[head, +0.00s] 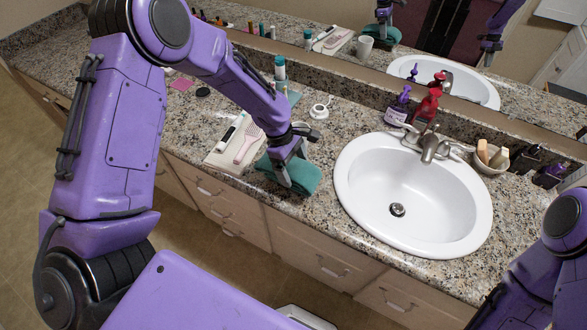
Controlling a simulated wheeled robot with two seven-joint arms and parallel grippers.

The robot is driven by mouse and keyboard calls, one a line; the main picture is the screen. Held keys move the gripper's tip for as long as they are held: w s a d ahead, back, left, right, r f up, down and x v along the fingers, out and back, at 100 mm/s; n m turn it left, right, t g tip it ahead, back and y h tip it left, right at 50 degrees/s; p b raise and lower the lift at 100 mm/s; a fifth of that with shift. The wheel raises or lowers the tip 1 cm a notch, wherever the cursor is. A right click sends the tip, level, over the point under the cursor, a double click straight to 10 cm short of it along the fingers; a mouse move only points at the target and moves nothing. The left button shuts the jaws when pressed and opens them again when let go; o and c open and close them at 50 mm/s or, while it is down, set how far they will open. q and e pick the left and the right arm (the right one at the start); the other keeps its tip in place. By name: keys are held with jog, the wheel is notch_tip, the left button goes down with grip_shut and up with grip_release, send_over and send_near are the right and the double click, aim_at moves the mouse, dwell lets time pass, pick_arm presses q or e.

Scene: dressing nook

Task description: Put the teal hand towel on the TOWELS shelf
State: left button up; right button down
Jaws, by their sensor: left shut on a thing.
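The teal hand towel (306,176) lies folded on the granite counter near its front edge, left of the sink. My left gripper (284,178) reaches down onto the towel and is shut on it, covering part of its left side. The towel appears to rest on the counter still. The towel also shows in the mirror. My right arm comes in at the lower right, and its gripper is outside the picture. No shelf marked TOWELS is in view.
A white sink (362,200) with a faucet (430,146) is right of the towel. A white round item (319,111), a purple bottle (398,106) and a red bottle (428,102) stand behind.

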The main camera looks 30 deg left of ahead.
pick_arm(q)
jog(key=f, duration=0.2)
jog(key=w+f+p, duration=0.1)
jog(key=f, duration=0.1)
jog(key=shift+a, duration=0.2)
jog(key=shift+s, duration=0.1)
jog(key=shift+f, duration=0.1)
jog(key=shift+f, duration=0.1)
jog(key=o, duration=0.8)
